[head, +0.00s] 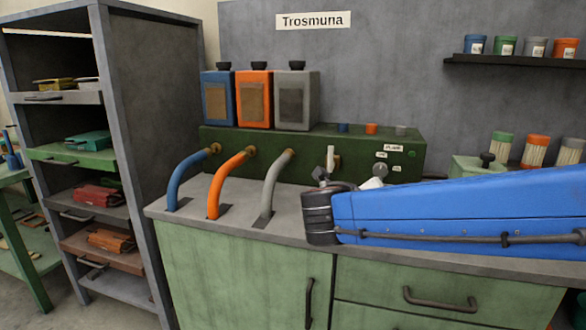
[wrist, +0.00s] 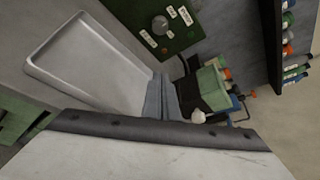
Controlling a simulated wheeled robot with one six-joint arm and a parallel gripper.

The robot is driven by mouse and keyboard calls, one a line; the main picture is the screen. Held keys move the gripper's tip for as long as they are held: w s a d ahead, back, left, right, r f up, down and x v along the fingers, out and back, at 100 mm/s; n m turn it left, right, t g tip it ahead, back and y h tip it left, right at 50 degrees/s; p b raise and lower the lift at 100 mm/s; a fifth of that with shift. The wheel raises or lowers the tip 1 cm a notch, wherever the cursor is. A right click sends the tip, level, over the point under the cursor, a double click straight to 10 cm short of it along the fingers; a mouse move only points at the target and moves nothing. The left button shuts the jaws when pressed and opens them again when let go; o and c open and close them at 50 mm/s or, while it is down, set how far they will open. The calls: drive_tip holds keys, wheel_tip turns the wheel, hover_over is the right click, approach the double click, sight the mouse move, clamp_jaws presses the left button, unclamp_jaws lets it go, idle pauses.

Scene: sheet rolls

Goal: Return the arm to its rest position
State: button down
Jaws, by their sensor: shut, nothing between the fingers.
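My gripper (wrist: 163,80) shows in the wrist view as two grey fingers close together, with nothing between them. It points over the worktop, beside a pale metal tray (wrist: 88,62). In the head view my blue arm (head: 450,208) reaches in from the right, across the front of the counter. My gripper cannot be made out there.
The counter (head: 235,215) carries blue, orange and grey hoses and a green panel box (head: 300,148) with three canisters on top. A grey shelf rack (head: 150,130) stands at the left. A dark wall shelf (head: 510,60) holds several small tins. Green drawers (head: 440,290) lie below my arm.

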drive_tip(key=s+d+f+m+g+y, duration=0.2)
drive_tip(key=s+d+f+m+g, duration=0.1)
drive_tip(key=s+d+f+m, duration=0.5)
drive_tip(key=s+d+f+m+g+y, duration=0.1)
drive_tip(key=s+d+f+m+g, duration=0.4)
drive_tip(key=m, duration=0.6)
drive_tip(key=s+a+f+m+y, duration=0.2)
drive_tip(key=s+m, duration=0.3)
drive_tip(key=m, duration=0.4)
drive_tip(key=s+a+f+m+t+y, duration=0.1)
drive_tip(key=s+a+m+y, duration=0.2)
drive_tip(key=s+m, duration=0.3)
drive_tip(key=m+y, duration=0.1)
drive_tip(key=m, duration=0.3)
drive_tip(key=shift+s+a+f, duration=0.3)
drive_tip(key=shift+f, duration=0.05)
